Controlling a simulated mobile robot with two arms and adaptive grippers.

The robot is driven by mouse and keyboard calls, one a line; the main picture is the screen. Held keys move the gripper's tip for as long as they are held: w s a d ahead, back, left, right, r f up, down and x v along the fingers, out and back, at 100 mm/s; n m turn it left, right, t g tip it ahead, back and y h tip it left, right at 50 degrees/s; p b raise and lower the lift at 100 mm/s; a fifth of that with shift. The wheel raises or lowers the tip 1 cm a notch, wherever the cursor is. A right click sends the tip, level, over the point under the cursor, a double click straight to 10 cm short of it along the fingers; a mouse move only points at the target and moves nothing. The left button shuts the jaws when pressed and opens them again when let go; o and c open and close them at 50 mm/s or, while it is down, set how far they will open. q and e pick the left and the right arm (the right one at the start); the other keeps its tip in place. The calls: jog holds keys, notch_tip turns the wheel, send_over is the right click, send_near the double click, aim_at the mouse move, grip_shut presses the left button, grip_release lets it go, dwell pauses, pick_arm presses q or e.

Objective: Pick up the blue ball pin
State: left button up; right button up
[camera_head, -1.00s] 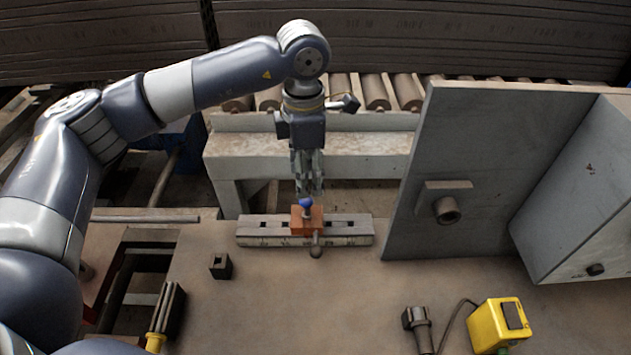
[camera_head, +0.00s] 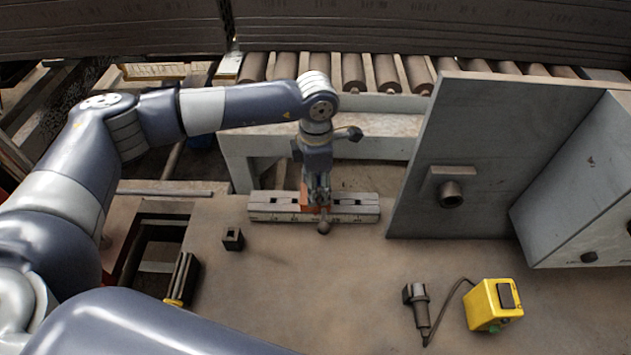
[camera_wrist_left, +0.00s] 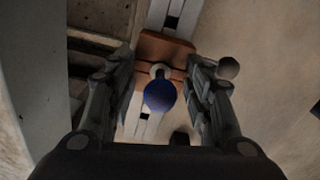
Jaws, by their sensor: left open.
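The blue ball pin (camera_wrist_left: 160,96) shows in the left wrist view as a blue ball on a pale stem, standing in an orange-brown block (camera_wrist_left: 164,50). My left gripper (camera_wrist_left: 165,75) is open, with one finger on each side of the pin and visible gaps to the ball. In the head view my left gripper (camera_head: 318,196) points down over the block (camera_head: 306,200) and hides the blue ball. The block sits on a slotted metal rail (camera_head: 355,208). A grey ball-ended knob (camera_head: 324,227) sticks out at its front. My right gripper is not in view.
A tall grey plate (camera_head: 440,140) with a round stub stands right of the rail. A small dark block (camera_head: 233,238) lies to the left. A yellow box (camera_head: 493,304) and a dark cabled tool (camera_head: 418,302) lie front right. The middle of the tabletop is clear.

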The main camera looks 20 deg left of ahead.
pick_arm(q)
grip_shut()
jog(key=shift+r, duration=0.1)
